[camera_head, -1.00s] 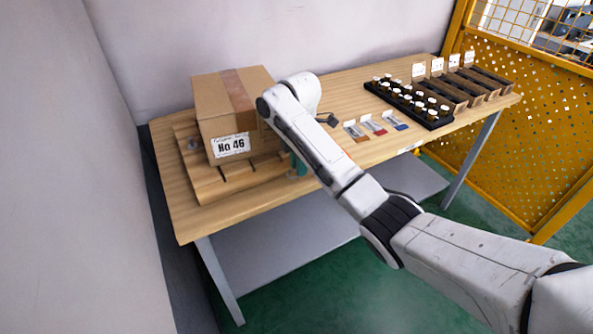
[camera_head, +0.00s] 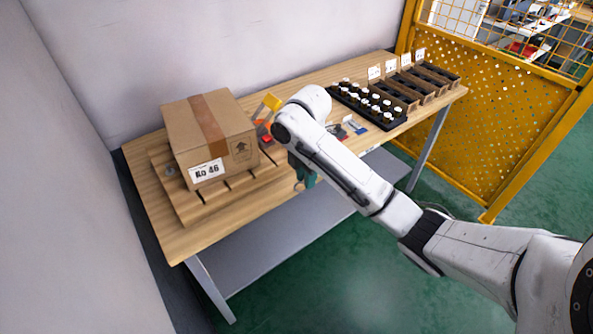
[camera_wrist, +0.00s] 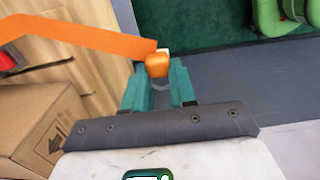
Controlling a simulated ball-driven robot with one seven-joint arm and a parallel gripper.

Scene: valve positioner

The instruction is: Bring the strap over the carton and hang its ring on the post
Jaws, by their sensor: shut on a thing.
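The brown carton (camera_head: 182,141) stands on a wooden pallet (camera_head: 187,208) at the table's left; its corner shows in the wrist view (camera_wrist: 30,130). The orange strap (camera_wrist: 75,38) runs from the left into my gripper (camera_wrist: 158,82), at the carton's right side. In the head view my gripper (camera_head: 302,172) is near the table's front edge, mostly behind my arm.
Red (camera_head: 266,139) and yellow (camera_head: 272,101) parts are right of the carton. A black tray (camera_head: 368,103) of bottles and several bins (camera_head: 425,82) fill the table's far right. A yellow fence (camera_head: 490,120) stands beyond. A wall runs behind the table.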

